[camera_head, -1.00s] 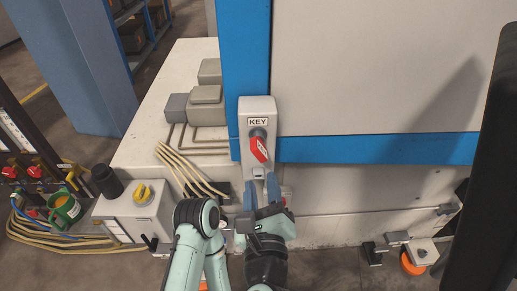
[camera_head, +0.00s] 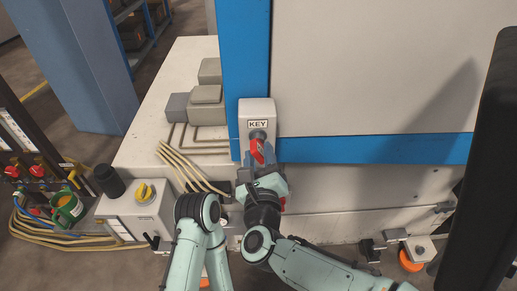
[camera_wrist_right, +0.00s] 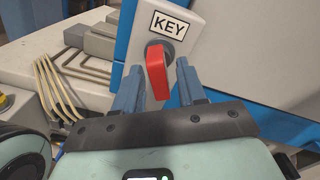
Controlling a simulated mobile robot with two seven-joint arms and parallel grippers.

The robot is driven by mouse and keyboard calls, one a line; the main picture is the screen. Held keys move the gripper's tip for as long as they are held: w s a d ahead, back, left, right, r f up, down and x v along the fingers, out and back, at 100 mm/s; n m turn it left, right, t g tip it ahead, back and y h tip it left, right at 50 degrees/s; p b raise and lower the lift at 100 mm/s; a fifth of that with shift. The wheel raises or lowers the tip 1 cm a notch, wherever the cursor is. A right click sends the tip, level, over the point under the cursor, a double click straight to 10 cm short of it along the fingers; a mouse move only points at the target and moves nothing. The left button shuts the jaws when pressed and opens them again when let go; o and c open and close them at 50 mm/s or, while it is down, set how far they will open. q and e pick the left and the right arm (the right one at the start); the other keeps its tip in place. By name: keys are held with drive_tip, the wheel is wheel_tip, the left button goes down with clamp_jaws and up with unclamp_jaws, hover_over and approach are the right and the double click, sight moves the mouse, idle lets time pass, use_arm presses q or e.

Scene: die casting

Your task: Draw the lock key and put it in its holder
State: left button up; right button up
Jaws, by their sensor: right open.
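The red lock key (camera_head: 257,150) sits in the switch on a grey box labelled KEY (camera_head: 257,110), fixed to the blue machine frame. In the right wrist view the red key (camera_wrist_right: 156,75) hangs down from a round metal collar. My right gripper (camera_head: 261,158) is right at the key and partly covers it in the head view. Its two blue-grey fingers (camera_wrist_right: 158,78) are open, one on each side of the key, with a visible gap on the right side. My left gripper is out of view. I cannot identify the holder for certain.
Yellow cables (camera_head: 180,165) run along the white bench (camera_head: 150,130). The blue-edged white machine panel (camera_head: 390,70) rises behind.

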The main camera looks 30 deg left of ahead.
clamp_jaws()
drive_tip(key=n, duration=0.6)
drive_tip(key=shift+s, duration=0.1)
drive_tip(key=n+p, duration=0.1)
drive_tip(key=n, duration=0.2)
drive_tip(key=shift+n, duration=1.6)
